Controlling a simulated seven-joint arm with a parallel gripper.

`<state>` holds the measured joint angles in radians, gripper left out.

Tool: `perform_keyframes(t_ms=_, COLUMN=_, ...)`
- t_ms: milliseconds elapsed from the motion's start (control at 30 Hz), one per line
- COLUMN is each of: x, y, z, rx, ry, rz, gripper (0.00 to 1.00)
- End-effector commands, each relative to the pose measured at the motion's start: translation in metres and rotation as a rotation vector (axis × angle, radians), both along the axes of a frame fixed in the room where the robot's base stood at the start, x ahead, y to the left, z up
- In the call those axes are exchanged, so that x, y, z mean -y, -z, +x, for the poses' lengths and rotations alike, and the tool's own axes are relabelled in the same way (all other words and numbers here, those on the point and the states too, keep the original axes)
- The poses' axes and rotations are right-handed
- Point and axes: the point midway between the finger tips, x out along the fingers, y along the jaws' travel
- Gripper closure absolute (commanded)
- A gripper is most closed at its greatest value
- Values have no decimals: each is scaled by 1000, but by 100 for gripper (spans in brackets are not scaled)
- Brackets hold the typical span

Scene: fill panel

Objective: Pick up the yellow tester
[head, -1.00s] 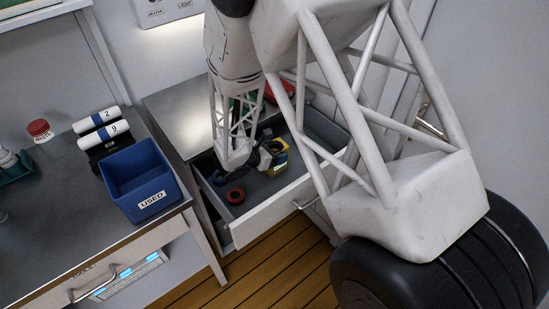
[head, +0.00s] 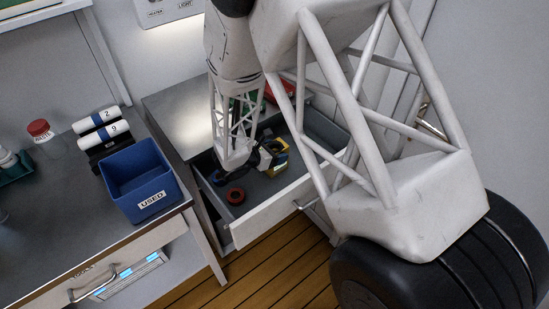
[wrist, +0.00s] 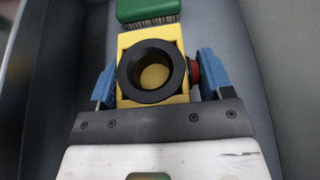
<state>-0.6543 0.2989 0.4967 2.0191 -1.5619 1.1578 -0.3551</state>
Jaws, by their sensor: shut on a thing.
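The yellow tester (wrist: 156,94) is a yellow block with a thick black ring on its face and a red knob on its right side. It sits between the blue fingers of my gripper (wrist: 153,85) in the wrist view. The right finger meets the red knob and the left finger is against the yellow side. In the head view the tester (head: 281,161) shows at the open drawer (head: 275,205), partly hidden by my gripper (head: 262,160). I cannot tell whether it touches the drawer floor.
A green brush (wrist: 148,10) lies just beyond the tester. A dark red ring (head: 235,196) lies near the drawer front. A blue bin (head: 142,180) labelled USED stands on the bench at left. The drawer walls enclose the gripper; its right part looks clear.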

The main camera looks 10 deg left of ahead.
Motion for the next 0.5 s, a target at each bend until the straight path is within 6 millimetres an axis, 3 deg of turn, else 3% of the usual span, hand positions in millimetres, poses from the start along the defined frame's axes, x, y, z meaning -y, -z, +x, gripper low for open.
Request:
perform_keyframes(t_ms=233, x=0, y=0, z=0, rx=0, ry=0, rz=0, gripper=58)
perform_keyframes(t_ms=500, x=0, y=-6, z=0, rx=1, ry=0, rz=1, gripper=95)
